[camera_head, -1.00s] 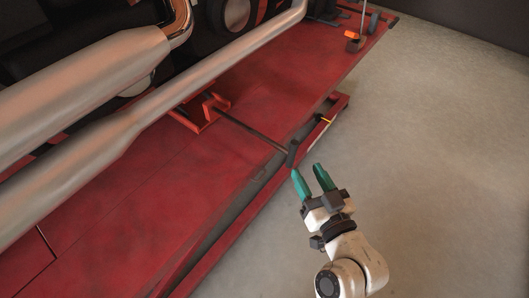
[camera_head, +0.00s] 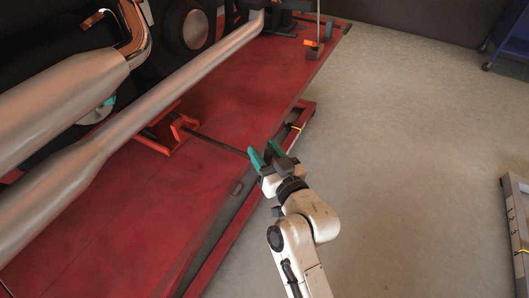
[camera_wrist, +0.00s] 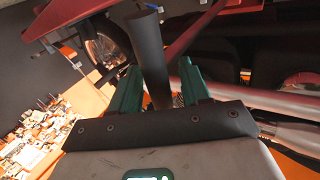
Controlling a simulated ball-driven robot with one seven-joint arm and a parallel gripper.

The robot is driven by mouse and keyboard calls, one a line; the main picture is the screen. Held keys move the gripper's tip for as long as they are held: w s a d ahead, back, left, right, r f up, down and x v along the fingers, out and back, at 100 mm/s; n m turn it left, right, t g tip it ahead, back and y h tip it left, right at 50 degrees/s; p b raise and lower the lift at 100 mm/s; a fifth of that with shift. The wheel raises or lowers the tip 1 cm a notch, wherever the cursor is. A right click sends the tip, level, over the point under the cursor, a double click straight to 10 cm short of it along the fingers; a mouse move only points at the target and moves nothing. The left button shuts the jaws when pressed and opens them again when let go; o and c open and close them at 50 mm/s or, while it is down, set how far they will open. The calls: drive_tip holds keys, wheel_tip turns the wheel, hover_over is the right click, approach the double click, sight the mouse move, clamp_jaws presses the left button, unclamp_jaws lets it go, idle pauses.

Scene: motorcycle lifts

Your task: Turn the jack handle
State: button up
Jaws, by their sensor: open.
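The jack (camera_head: 170,130) is a small red frame on the red lift platform, under the motorcycle's pipes. Its handle (camera_head: 217,144) is a thin dark rod that runs from the jack to the platform's right edge. My gripper (camera_head: 265,153) is open at the outer end of the handle, with its teal fingers over the platform edge. In the wrist view, a dark cylindrical grip (camera_wrist: 150,55) stands between the open fingers (camera_wrist: 158,75). I cannot tell whether either finger touches it. In the head view the grip is mostly hidden by the fingers.
Long metal exhaust pipes (camera_head: 150,105) pass over the platform (camera_head: 110,225) on the left. The grey floor (camera_head: 410,150) to the right is mostly clear. A grey frame (camera_head: 516,225) stands at the right edge, and a blue cart (camera_head: 510,40) at the upper right.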

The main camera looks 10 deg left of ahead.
clamp_jaws()
idle(0.5)
drive_tip(key=shift+w+r+p, duration=0.1)
drive_tip(key=shift+r+p, duration=0.05)
drive_tip(key=shift+p, duration=0.4)
